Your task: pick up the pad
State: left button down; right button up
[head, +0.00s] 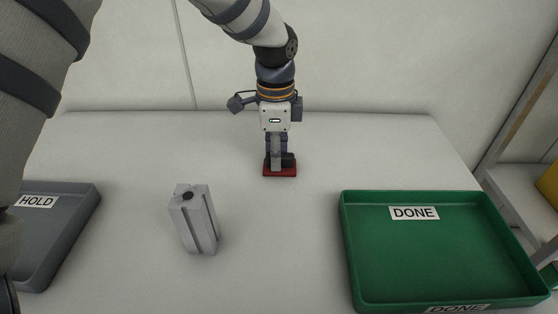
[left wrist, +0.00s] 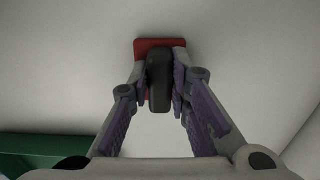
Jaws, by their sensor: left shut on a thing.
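The pad is a flat red plate (head: 281,172) with a dark upright grip on it, in the middle of the table in the head view. In the left wrist view the red plate (left wrist: 141,45) shows behind the dark grip (left wrist: 159,82). My left gripper (head: 279,158) points down over the pad. Its fingers are shut on the dark grip, one on each side, as the left wrist view (left wrist: 161,85) shows. The plate appears to be at the table surface; I cannot tell whether it touches. My right gripper is not in view.
A grey aluminium profile block (head: 196,220) stands upright at front left. A green tray marked DONE (head: 345,235) lies at right, a grey tray marked HOLD (head: 75,215) at left. The white table (head: 130,150) is clear around the pad. A shelf frame (head: 515,105) stands at far right.

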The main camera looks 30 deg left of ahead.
pick_arm(q)
jog(key=shift+r, duration=0.35)
jog(key=r, duration=0.3)
jog(key=shift+s+d+r, duration=0.15)
jog(key=shift+s+r, duration=0.05)
jog(key=shift+r, duration=0.05)
jog(key=s+d+r+p, duration=0.2)
jog(key=s+d+r, duration=0.4)
jog(key=s, duration=0.5)
notch_tip(320, 180, up, 3)
jog(key=shift+s+d+f, duration=0.1)
jog(key=shift+s+d, duration=0.25)
jog(key=shift+d, duration=0.05)
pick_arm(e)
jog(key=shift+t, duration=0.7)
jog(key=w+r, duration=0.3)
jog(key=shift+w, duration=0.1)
pick_arm(q)
notch_tip(320, 180, up, 7)
